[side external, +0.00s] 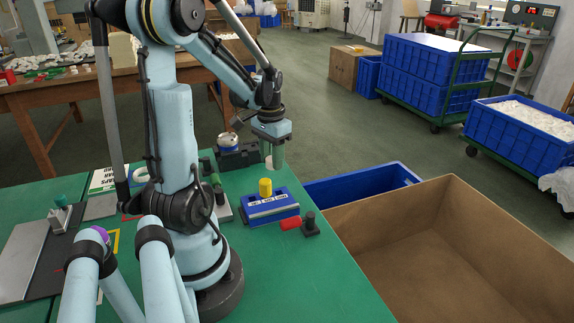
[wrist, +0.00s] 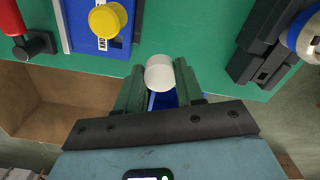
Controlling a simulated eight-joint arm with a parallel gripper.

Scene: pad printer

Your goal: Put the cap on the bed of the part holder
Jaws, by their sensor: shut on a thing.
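My gripper (side external: 276,152) has green fingers and hangs over the green bench, behind the blue fixture in the side view. In the wrist view my gripper (wrist: 159,80) is shut on a white round cap (wrist: 159,70). The cap also shows in the side view (side external: 268,162), held above the bench. A blue fixture (side external: 283,202) with a pale labelled strip and a yellow cylinder (side external: 265,187) stands close by. It also shows at the top of the wrist view (wrist: 82,35). No readable label tells me whether this fixture is the part holder.
A dark block (side external: 240,157) with a blue and white round cup (side external: 228,142) stands left of my gripper in the side view. A red-handled dark piece (side external: 310,224) sits near the bench edge. A blue crate (side external: 370,187) and an open cardboard box (side external: 450,250) lie beyond that edge.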

